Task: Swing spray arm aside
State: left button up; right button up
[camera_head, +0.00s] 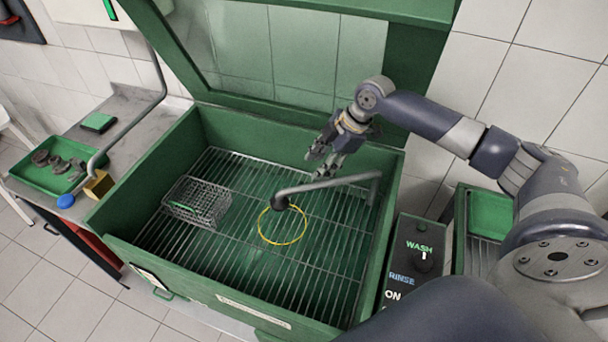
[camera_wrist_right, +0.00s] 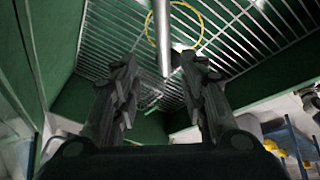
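The spray arm (camera_head: 325,185) is a grey tube inside the open green parts washer (camera_head: 130,165). It reaches left from the washer's right side to a dark downturned nozzle (camera_head: 279,202) above a yellow ring (camera_head: 282,226) on the grate. My right gripper (camera_head: 320,166) is above and behind the tube, fingers pointing down and left. In the right wrist view my right gripper (camera_wrist_right: 160,68) is open, and the spray arm (camera_wrist_right: 162,35) shows between and beyond the fingertips. No contact is visible. My left gripper is out of view.
A wire basket (camera_head: 197,203) stands on the left of the slatted grate (camera_head: 250,255). The raised lid (camera_head: 285,50) is behind my right arm. A control box (camera_head: 410,255) stands at the washer's right. A green parts tray (camera_head: 50,170) lies on the left bench.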

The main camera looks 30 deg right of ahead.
jog(key=p, duration=0.2)
send_over(302, 187)
jog(key=s+d, duration=0.1)
jog(key=s, duration=0.1)
jog(key=f, duration=0.5)
jog(key=shift+w+d, duration=0.2)
jog(key=x, duration=0.2)
jog(key=shift+w+f, duration=0.3)
jog(key=shift+f, duration=0.1)
jog(key=shift+w+a+f, duration=0.15)
jog(key=shift+a+f, duration=0.05)
jog(key=shift+f, duration=0.5)
jog(key=shift+c, duration=0.4)
jog(key=c, duration=0.9)
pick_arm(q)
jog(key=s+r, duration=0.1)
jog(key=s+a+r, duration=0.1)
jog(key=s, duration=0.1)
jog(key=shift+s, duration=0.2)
pick_arm(e)
grip_shut()
